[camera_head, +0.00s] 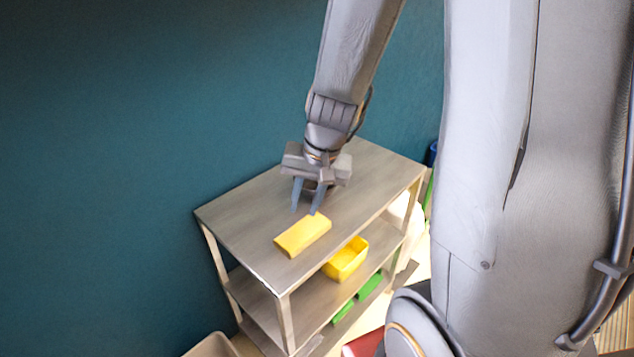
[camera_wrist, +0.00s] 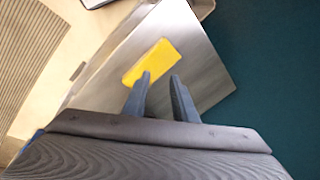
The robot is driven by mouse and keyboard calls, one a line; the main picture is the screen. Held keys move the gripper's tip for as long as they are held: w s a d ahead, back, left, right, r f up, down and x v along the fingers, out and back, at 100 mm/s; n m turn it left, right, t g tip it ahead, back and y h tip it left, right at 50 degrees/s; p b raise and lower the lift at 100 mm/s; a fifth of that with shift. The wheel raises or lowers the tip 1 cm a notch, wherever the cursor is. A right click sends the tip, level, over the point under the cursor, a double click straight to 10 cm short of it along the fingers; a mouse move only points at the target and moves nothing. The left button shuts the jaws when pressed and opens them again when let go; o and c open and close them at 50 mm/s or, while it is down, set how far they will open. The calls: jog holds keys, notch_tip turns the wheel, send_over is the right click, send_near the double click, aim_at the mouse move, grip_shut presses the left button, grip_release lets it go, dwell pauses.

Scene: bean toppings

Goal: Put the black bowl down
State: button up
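No black bowl shows in either view. My gripper (camera_head: 305,211) is above the top of a grey metal shelf unit (camera_head: 240,215), pointing down. Its two fingers are apart, with nothing visible between them; the wrist view also shows the gripper (camera_wrist: 160,76) empty. A flat yellow block (camera_head: 303,236) lies on the shelf top, just in front of the fingers in the head view. The block also shows in the wrist view (camera_wrist: 152,60), beyond the fingertips.
A yellow bin (camera_head: 347,260) stands on the middle shelf, with green items (camera_head: 369,286) lower down. A teal wall (camera_head: 130,150) is behind the unit. A beige container (camera_head: 213,346) is at the bottom left. The shelf top is mostly bare around the block.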

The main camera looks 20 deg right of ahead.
jog(key=w+d+f+m+t, duration=0.1)
jog(key=w+d+f+m, duration=0.1)
jog(key=w+d+m, duration=0.3)
jog(key=m+t+p, duration=0.1)
jog(key=m, duration=0.4)
send_near(327, 192)
notch_tip(327, 192, down, 2)
jog(key=a, duration=0.2)
jog(key=w+f, duration=0.1)
jog(key=w+d+f+m+h, duration=0.1)
jog(key=shift+f, duration=0.3)
jog(key=shift+b+x, duration=0.65)
jog(key=shift+x, duration=2.1)
jog(key=shift+w+r, duration=0.1)
grip_shut()
